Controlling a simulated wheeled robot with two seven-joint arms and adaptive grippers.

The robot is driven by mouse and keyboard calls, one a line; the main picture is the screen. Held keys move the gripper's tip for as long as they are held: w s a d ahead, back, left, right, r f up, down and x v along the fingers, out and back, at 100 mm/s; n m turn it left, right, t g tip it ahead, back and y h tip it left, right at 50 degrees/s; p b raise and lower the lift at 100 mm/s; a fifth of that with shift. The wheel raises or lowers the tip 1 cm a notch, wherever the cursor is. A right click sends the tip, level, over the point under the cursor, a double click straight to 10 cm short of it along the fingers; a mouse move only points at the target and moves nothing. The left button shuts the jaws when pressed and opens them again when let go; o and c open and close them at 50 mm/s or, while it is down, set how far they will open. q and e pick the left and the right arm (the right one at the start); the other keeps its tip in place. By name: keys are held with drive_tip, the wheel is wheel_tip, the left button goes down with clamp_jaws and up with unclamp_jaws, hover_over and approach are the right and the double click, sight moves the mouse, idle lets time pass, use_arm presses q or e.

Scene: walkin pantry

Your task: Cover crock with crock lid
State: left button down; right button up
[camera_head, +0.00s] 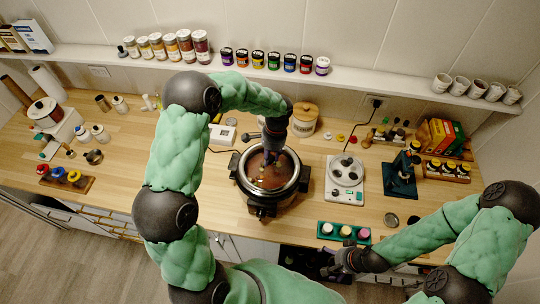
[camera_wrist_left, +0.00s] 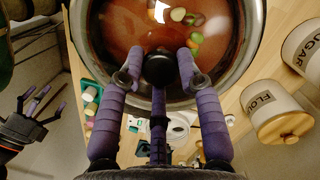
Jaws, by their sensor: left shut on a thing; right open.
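The crock (camera_head: 262,207) is a dark round cooker with side handles on the wooden counter. Reddish-brown contents with several coloured pieces show inside its rim. The crock lid (camera_head: 283,174) looks clear, with a black knob (camera_wrist_left: 160,69). My left gripper (camera_head: 271,156) is over the crock from above; in the left wrist view its purple fingers (camera_wrist_left: 158,78) are shut around the knob. Whether the lid rests on the rim or hangs just above it, I cannot tell. My right gripper (camera_head: 342,262) is open and empty at the counter's front edge, apart from the crock.
A white device (camera_head: 344,178) and a green stand (camera_head: 401,178) are right of the crock. A tray of cups (camera_head: 343,233) lies in front. A canister (camera_head: 304,121) stands behind; the flour canister (camera_wrist_left: 273,105) shows in the wrist view. Bare counter lies between these.

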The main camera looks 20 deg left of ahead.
use_arm(q)
drive_tip(key=shift+f, duration=0.15)
drive_tip(key=c, duration=0.8)
unclamp_jaws()
drive_tip(key=shift+o, duration=0.2)
wheel_tip(320, 180, up, 12)
drive_tip(key=w+d, duration=0.1)
drive_tip(key=shift+w, duration=0.25)
drive_tip(key=shift+f, duration=0.1)
